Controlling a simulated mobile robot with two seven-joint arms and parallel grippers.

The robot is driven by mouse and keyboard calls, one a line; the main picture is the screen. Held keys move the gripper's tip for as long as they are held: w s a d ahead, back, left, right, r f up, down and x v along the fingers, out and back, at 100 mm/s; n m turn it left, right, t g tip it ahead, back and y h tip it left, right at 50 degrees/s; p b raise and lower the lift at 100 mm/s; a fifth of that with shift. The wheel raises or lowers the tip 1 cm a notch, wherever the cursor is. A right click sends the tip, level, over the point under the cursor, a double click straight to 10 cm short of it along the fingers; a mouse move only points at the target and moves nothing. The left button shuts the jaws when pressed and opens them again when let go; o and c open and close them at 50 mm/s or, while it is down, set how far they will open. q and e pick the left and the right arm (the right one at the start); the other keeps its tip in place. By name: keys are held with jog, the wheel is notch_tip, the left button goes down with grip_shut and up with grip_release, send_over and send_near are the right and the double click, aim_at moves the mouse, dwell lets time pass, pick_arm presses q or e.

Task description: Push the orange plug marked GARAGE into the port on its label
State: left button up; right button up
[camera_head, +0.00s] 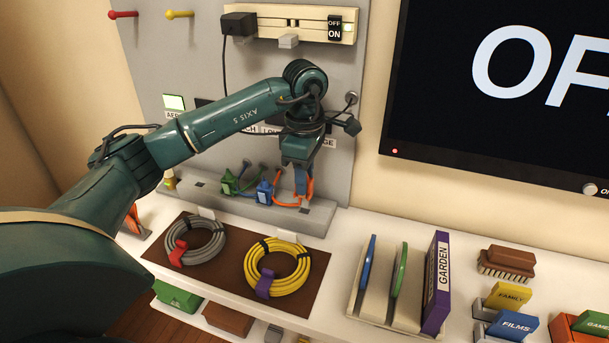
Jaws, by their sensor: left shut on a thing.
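My left gripper (301,183) points down in front of the grey wall panel and is shut on what looks like the orange plug. The plug itself is mostly hidden by the fingers; its orange cable (288,204) loops below and left of them. A label ending in "GE" (329,143) shows just right of my wrist; its start and the port by it are hidden behind my arm. A green plug (227,185) and a blue plug (264,192) stand on the grey ledge (310,220), left of the gripper. My right gripper is not in view.
A black adapter (238,24) sits in the power strip (290,22) above my arm. A grey cable coil (213,244) and a yellow one (300,267) lie on a brown mat (235,270) below the ledge. A dark screen (500,110) hangs at right.

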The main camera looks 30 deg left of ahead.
pick_arm(q)
jog(key=shift+f+b, duration=1.4)
jog(key=shift+f, duration=0.7)
jog(key=o, duration=0.9)
jog(key=shift+c, duration=0.2)
jog(key=shift+r, duration=0.1)
notch_tip(320, 180, up, 5)
jog(key=p, duration=0.3)
jog(key=shift+f+p, duration=0.2)
jog(key=shift+p, duration=0.1)
jog(key=shift+r, duration=0.15)
jog(key=shift+f, duration=0.2)
